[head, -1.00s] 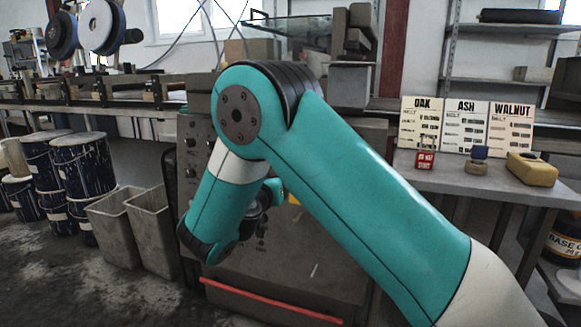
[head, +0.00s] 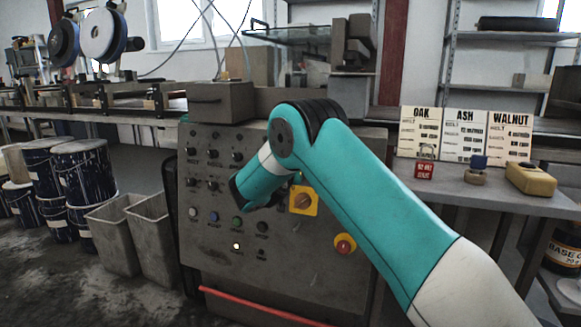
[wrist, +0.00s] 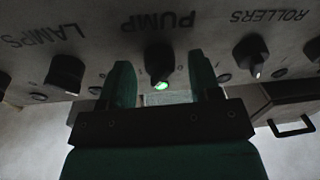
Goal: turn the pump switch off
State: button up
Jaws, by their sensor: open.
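The pump switch (wrist: 160,64) is a dark rotary knob under the upside-down word PUMP in the wrist view. A small green lamp (wrist: 161,86) beside it is lit. My gripper (wrist: 164,80) is open, with one green finger on each side of the knob; I cannot tell whether they touch it. In the head view my arm stands in front of the grey control panel (head: 210,255), and the gripper's fingers are hidden there. I cannot tell which knob in the head view is the pump switch.
The lamps knob (wrist: 66,72) and the rollers knob (wrist: 251,56) flank the pump switch closely. The panel also bears a yellow-plated rotary switch (head: 304,201) and a red emergency button (head: 345,244).

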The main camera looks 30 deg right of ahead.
jog(key=c, duration=0.9)
jog(key=shift+n+p, duration=0.35)
jog(key=shift+n, duration=0.05)
jog(key=shift+d+r+n+y+p, duration=0.1)
jog(key=shift+n+y+p, duration=0.55)
jog(key=shift+n+p, duration=2.15)
jog(key=shift+r+n+y+p, duration=0.1)
jog(key=shift+n+y+p, duration=0.55)
jog(key=shift+n+p, duration=2.1)
jog(key=shift+f+n+b, duration=0.1)
jog(key=shift+n+b, duration=0.25)
jog(key=shift+n, duration=0.3)
